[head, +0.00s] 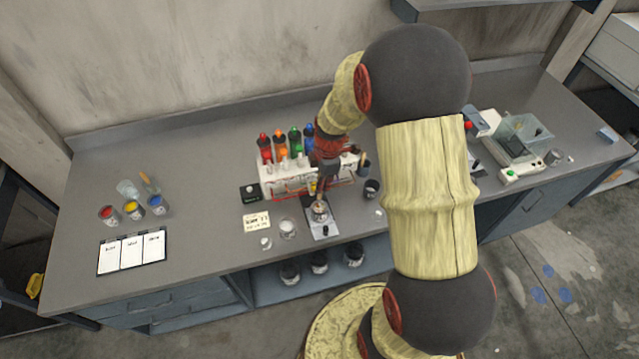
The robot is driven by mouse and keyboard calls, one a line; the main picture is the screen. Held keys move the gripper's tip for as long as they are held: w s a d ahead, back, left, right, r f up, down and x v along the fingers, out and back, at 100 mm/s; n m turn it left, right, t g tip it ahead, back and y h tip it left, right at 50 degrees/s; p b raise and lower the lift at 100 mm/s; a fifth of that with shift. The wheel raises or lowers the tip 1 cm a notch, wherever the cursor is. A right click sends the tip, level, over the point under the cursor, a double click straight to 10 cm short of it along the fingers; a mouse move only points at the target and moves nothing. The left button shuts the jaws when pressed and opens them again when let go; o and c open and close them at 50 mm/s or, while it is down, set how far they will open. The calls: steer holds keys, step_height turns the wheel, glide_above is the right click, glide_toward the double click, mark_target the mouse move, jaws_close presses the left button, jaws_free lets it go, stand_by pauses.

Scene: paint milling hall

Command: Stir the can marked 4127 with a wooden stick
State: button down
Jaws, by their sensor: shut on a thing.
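My gripper (322,186) is over the middle of the bench, pointing down and shut on a thin brownish thing that looks like the wooden stick (320,197). The stick's lower end is at a small open can (320,213); whether it is inside the can or only above it is too small to tell. The can stands on a small grey device with a plate (323,232). No number can be read on the can, so I cannot tell if it is marked 4127. My arm hides part of the bench behind it.
A white rack (268,184) with red, orange, green and blue bottles stands just behind. Small jars (288,229) and a card (256,222) lie left of the device.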

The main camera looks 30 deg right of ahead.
steer(key=shift+f+b, duration=0.9)
steer(key=shift+f, duration=0.95)
step_height(320, 180, down, 6)
steer(key=b, duration=0.5)
steer(key=shift+f, duration=0.1)
steer(key=shift+a, duration=0.1)
